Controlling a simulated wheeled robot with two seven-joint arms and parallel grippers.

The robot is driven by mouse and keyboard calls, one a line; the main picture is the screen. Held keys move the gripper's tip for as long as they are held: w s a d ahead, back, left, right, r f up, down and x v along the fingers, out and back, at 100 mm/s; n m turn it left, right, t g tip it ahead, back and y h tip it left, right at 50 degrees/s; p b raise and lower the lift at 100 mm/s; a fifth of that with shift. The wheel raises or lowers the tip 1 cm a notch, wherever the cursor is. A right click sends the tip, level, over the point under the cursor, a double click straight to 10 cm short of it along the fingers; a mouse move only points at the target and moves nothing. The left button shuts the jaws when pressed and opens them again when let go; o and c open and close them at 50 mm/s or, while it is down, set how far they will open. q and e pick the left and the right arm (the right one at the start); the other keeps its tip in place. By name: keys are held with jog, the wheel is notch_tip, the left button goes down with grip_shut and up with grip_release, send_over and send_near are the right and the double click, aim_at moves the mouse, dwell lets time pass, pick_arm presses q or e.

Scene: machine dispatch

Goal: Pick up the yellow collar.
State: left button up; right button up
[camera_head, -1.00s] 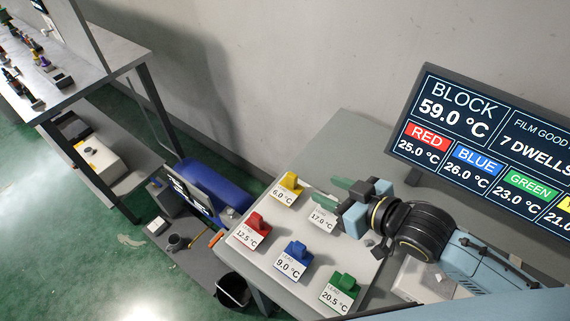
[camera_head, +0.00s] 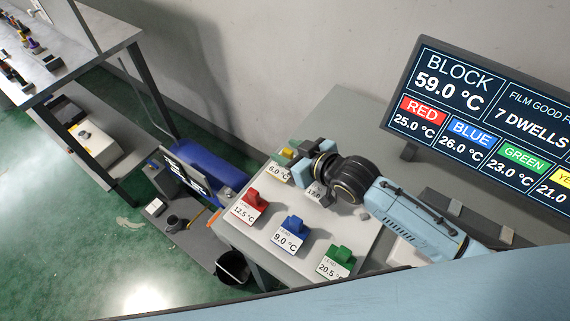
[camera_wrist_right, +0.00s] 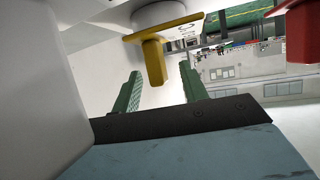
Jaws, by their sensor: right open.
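The yellow collar (camera_head: 286,153) stands at the back left corner of the grey bench, partly hidden by my right gripper, above a label reading 6.0 °C. In the right wrist view the yellow collar (camera_wrist_right: 153,60) shows as a wide flange with a squared post. My right gripper (camera_head: 294,162) is beside it, its fingers mostly hidden in the head view. In the wrist view the green fingers of the right gripper (camera_wrist_right: 159,80) are apart, with the post's end seen between their tips; contact cannot be told. My left gripper is not in view.
Red (camera_head: 250,203), blue (camera_head: 293,226) and green (camera_head: 340,256) collars stand nearby on the bench (camera_head: 272,232) with labels. A screen (camera_head: 480,130) stands at the back right. A black bin (camera_head: 232,268) is below the bench's left edge.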

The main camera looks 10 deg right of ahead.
grip_shut()
dwell(0.3)
